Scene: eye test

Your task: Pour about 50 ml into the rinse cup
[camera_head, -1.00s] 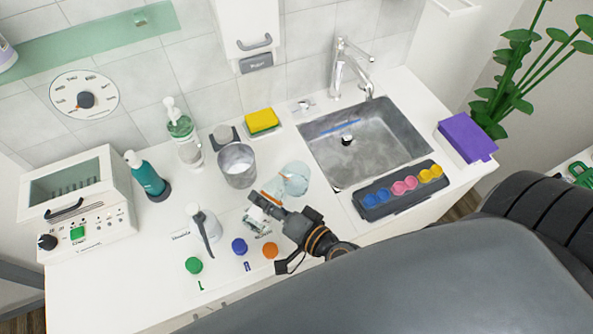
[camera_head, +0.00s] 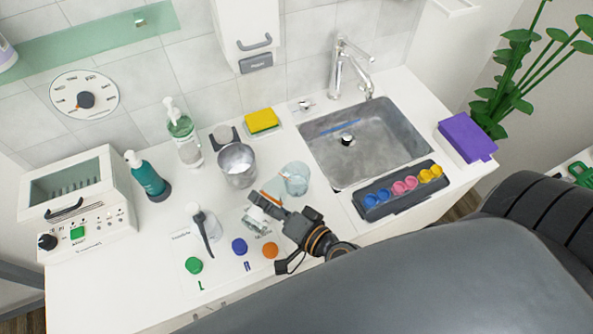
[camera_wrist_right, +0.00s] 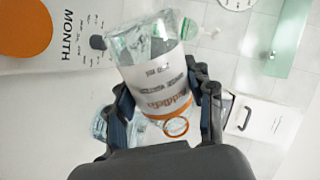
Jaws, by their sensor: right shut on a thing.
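My right gripper (camera_head: 276,216) is shut on a clear bottle (camera_head: 261,220) with a printed label and an orange band at its neck. In the right wrist view the bottle (camera_wrist_right: 150,75) sits tilted between the fingers (camera_wrist_right: 165,112). A clear bluish cup (camera_head: 297,180), which looks like the rinse cup, stands on the counter just beyond the gripper, close to the bottle's orange neck end. I cannot tell how much liquid is in the cup or whether any is flowing. My left gripper is not in view.
A grey metal beaker (camera_head: 238,167) stands left of the cup. A sink (camera_head: 385,145) and a dark tray of coloured pots (camera_head: 375,209) lie to the right. A teal bottle (camera_head: 149,178), a pump bottle (camera_head: 186,145) and a white appliance (camera_head: 108,225) stand to the left.

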